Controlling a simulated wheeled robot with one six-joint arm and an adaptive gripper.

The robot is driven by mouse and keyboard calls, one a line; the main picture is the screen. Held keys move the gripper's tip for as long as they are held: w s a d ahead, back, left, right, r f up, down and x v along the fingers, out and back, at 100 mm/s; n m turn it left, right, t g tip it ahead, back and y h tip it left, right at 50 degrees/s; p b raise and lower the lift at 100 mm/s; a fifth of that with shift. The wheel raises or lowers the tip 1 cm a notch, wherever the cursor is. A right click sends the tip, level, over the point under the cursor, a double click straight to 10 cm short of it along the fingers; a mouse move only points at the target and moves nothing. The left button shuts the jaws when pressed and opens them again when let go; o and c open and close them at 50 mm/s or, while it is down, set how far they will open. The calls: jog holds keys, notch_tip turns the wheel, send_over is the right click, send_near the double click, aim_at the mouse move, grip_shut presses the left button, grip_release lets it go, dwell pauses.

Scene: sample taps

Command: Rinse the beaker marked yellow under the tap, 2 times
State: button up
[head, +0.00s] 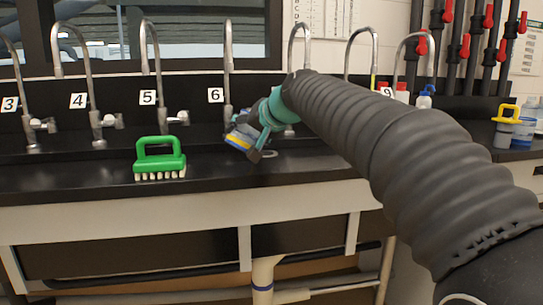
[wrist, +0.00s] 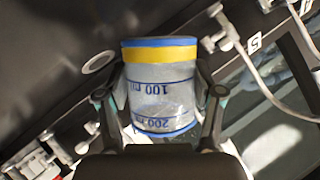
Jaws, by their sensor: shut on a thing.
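My gripper (head: 252,138) is shut on the clear beaker (wrist: 160,95) with a yellow band and blue edges. Its printed 100 and 200 ml marks read upside down in the wrist view, and the two fingers (wrist: 160,100) press its sides. In the head view, the beaker (head: 240,139) is tilted, its yellow band at the lower left, above the black counter near tap 6 (head: 228,60). My arm hides part of the beaker there. I see no water running from tap 6.
A green brush (head: 160,158) stands on the counter to the left. Taps 3, 4 and 5 (head: 147,60) line the back to the left; more taps rise behind my arm. A yellow-handled container (head: 507,120) and bottles stand at the right. The left front counter is clear.

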aim_at(232, 135)
jog(key=shift+s+a+r+n+t+h, duration=0.3)
jog(key=shift+s+a+r+n, duration=0.1)
jog(key=shift+s+a+r, duration=0.05)
jog(key=shift+s+a+f+n+t+h+b, duration=0.3)
jog(key=shift+s+a+f+n+b, duration=0.1)
jog(key=shift+a+f+n, duration=0.15)
jog(key=shift+s+a+r+n+t, duration=0.15)
jog(key=shift+a+r+n+t, duration=0.05)
jog(key=shift+r+n+t, duration=0.1)
jog(key=shift+s+a+n+h, duration=0.15)
jog(key=shift+a+n+h, duration=0.1)
jog(key=shift+n+h, duration=0.1)
jog(key=shift+s+a+f+n+t+h+b, duration=0.25)
jog(key=shift+t+b, duration=0.25)
jog(key=shift+b, duration=0.5)
jog(key=shift+n, duration=0.25)
jog(key=shift+a+b, duration=0.1)
jog(key=shift+b, duration=0.2)
